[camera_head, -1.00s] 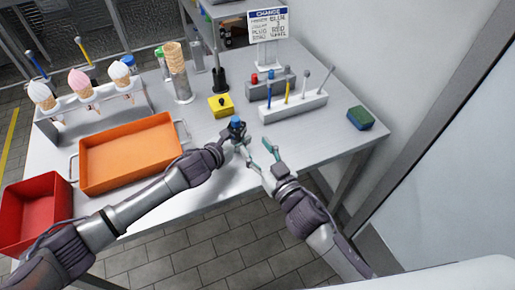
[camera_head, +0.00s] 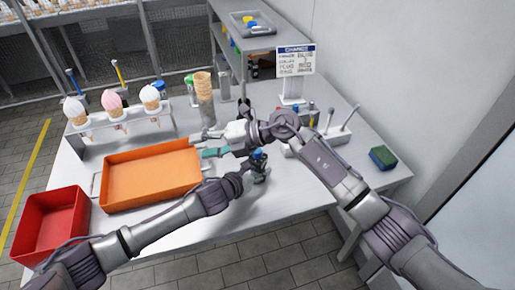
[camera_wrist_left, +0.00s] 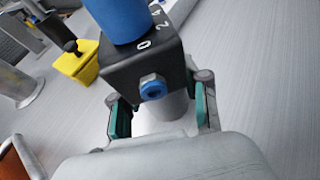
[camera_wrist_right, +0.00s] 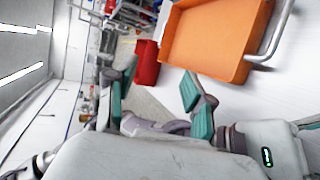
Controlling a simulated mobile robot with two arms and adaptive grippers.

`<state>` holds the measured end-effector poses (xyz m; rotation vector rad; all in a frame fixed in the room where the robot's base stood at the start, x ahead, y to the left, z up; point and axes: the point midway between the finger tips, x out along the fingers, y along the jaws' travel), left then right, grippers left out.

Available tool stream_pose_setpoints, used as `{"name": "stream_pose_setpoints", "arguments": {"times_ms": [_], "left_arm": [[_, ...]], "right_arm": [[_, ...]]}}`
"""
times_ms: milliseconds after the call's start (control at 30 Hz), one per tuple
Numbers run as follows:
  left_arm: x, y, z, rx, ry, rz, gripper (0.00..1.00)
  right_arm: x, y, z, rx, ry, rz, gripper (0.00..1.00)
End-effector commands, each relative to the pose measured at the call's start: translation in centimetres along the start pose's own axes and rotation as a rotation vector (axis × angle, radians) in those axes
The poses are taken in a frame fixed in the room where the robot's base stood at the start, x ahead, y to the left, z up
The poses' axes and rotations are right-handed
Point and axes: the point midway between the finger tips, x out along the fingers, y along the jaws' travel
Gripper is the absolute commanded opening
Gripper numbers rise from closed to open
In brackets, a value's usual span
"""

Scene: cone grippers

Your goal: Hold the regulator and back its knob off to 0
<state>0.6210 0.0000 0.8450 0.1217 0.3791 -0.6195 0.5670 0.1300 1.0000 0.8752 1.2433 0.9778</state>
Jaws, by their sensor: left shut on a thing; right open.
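The regulator has a black body (camera_wrist_left: 150,65) with white marks 0, 2 and 4, a blue push-in fitting (camera_wrist_left: 153,89) and a blue knob (camera_wrist_left: 118,15). I cannot see a pointer on the knob. In the head view the blue knob (camera_head: 258,154) points up above my left gripper (camera_head: 252,175), which is shut on the regulator. In the left wrist view, the gripper's teal pads (camera_wrist_left: 160,118) are on both sides of its lower part. My right gripper (camera_head: 209,145) is open and empty, pointing left beyond the regulator; its teal pads (camera_wrist_right: 155,100) are apart.
An orange tray (camera_head: 150,178) is left of the grippers, with a red bin (camera_head: 48,222) further left. A yellow block (camera_wrist_left: 77,63) stands near the regulator. A cone rack (camera_head: 120,130), a sign (camera_head: 295,60) and a sponge (camera_head: 384,157) are around. The right front table is clear.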

Motion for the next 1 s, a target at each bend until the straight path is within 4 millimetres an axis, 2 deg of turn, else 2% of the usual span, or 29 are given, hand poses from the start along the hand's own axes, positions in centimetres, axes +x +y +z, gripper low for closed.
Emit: {"name": "stream_pose_setpoints", "arguments": {"times_ms": [67,133,233,400,500,567,667,767,1000], "left_arm": [[0.0,0.0,-0.2,-0.001,0.003,0.001,0.02],[0.0,0.0,-0.2,-0.001,0.003,0.001,0.02],[0.0,0.0,-0.2,-0.001,0.003,0.001,0.02],[0.0,0.0,-0.2,-0.001,0.003,0.001,0.02],[0.0,0.0,-0.2,-0.001,0.003,0.0,0.02],[0.0,0.0,-0.2,-0.001,0.003,0.0,0.02],[0.0,0.0,-0.2,-0.001,0.003,0.0,0.02],[0.0,-0.1,-0.2,-0.001,0.003,0.0,0.02],[0.0,-0.1,-0.1,-0.001,0.002,-0.001,0.02]], "right_arm": [[0.1,-0.2,0.5,-0.175,0.112,-0.192,0.53],[-0.9,-1.1,1.1,-0.305,0.211,-0.37,0.53],[-3.8,-1.8,2.5,-0.444,0.334,-0.616,0.53],[-9.7,-1.1,5.0,-0.552,0.479,-0.937,0.53],[-12.1,-0.5,5.8,-0.566,0.525,-1.048,0.53],[-13.0,-0.2,6.0,-0.57,0.541,-1.085,0.53],[-13.4,-0.6,6.1,-0.569,0.555,-1.113,0.53],[-13.1,-1.7,5.9,-0.568,0.558,-1.114,0.53],[-11.3,-6.2,5.2,-0.567,0.557,-1.11,0.53]]}}
